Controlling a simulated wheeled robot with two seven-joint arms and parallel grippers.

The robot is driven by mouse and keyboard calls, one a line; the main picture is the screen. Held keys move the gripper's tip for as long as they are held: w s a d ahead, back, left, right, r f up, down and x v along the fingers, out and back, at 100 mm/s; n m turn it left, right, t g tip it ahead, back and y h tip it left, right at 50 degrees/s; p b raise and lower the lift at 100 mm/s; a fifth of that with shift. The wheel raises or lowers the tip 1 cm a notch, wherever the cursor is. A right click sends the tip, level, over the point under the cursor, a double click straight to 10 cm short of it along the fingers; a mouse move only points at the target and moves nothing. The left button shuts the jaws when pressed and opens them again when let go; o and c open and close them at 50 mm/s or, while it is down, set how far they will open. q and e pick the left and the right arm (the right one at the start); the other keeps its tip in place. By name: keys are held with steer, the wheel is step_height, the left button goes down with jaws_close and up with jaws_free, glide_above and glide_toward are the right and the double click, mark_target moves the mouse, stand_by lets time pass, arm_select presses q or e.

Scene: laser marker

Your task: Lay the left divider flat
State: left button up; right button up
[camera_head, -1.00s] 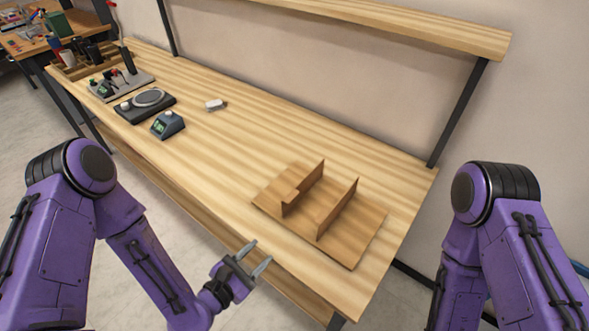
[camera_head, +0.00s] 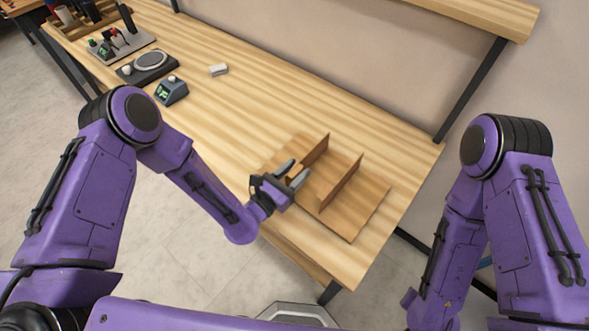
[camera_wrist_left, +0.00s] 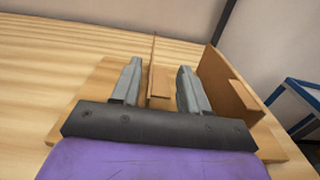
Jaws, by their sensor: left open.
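The left divider (camera_head: 318,151) is a thin wooden panel standing upright on a flat wooden board (camera_head: 352,222). It also shows edge-on in the left wrist view (camera_wrist_left: 153,55), with a lower wooden ledge (camera_wrist_left: 158,82) at its near end. The right divider (camera_head: 342,184) stands upright too and shows in the left wrist view (camera_wrist_left: 222,78). My left gripper (camera_head: 299,168) is open at the near end of the left divider. In the left wrist view its fingers lie on either side of the ledge. I cannot tell whether they touch it. My right gripper is out of view.
The board lies on a long wooden table (camera_head: 250,110). A small dark device (camera_head: 171,91), a round-plate device (camera_head: 150,62) and a small white item (camera_head: 218,70) stand to the left. An overhead shelf (camera_head: 480,15) runs along the back. The table between devices and board is clear.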

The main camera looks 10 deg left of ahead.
arm_select(q)
steer(key=shift+s, duration=0.15)
jaws_close()
steer(key=shift+a+n+b, duration=0.25)
steer(key=shift+n+b, duration=0.05)
steer(key=shift+n, duration=0.1)
steer(key=shift+w+a+f+n+b, duration=0.2)
steer(key=shift+w+a+n+b, duration=0.4)
steer(key=shift+n+b, duration=0.45)
steer(key=shift+w+a+f+n+b, duration=0.1)
steer(key=shift+w+a+n+b, duration=0.1)
steer(key=shift+a+n+b, duration=0.35)
steer(key=shift+w+a+f+n+b, duration=0.1)
steer(key=shift+w+a+n+b, duration=0.25)
steer(key=shift+n, duration=0.45)
steer(key=shift+w+a+f+n+b, duration=0.1)
steer(key=shift+a+n+b, duration=0.1)
steer(key=shift+n+b, duration=0.4)
